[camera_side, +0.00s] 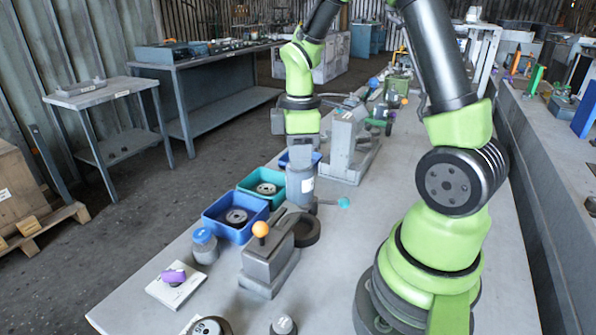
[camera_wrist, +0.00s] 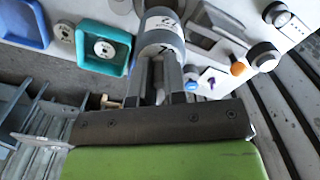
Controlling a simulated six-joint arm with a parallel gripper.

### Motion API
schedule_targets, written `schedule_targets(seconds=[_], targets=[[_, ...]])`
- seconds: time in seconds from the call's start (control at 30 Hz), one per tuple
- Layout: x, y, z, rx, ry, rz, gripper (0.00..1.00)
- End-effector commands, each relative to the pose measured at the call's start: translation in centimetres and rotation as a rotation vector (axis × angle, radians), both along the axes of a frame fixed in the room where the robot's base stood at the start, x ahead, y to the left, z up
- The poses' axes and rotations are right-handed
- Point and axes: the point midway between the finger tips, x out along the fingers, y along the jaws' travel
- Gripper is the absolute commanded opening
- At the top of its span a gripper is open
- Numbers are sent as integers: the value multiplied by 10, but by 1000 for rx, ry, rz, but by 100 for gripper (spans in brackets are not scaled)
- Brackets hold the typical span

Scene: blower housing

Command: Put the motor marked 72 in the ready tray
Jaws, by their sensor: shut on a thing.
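My gripper (camera_wrist: 160,88) is shut on a grey cylindrical motor (camera_wrist: 160,40) with white labels; a 7 shows on one label, and the rest is hard to read. In the side view the motor (camera_side: 300,188) hangs upright below my wrist, beside the trays; I cannot tell whether it touches the bench. A teal tray (camera_side: 240,187) with a round part in it is left of the motor. A blue tray (camera_side: 211,223) with a round part is nearer the camera. Another blue tray (camera_wrist: 44,40) is at the left of the wrist view. No tray is legibly marked as ready.
A grey fixture with an orange ball knob (camera_side: 261,229) and a black ring stands close in front of the motor. A tall grey press (camera_side: 345,145) stands behind. A blue-capped jar (camera_side: 205,245) and a purple part (camera_side: 173,276) on a white card are at the front left.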

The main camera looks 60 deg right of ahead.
Motion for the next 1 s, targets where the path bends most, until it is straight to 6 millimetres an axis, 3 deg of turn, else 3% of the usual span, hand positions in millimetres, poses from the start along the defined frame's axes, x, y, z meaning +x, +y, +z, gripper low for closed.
schedule_targets(seconds=[0.17,0.4,0.6,0.77,1.0], targets=[[5,4,11,-1,-3,-80,0],[20,20,14,0,-1,-389,0],[27,28,15,0,-2,-555,0],[23,23,14,0,-1,-480,0],[7,7,12,0,-1,-167,0]])
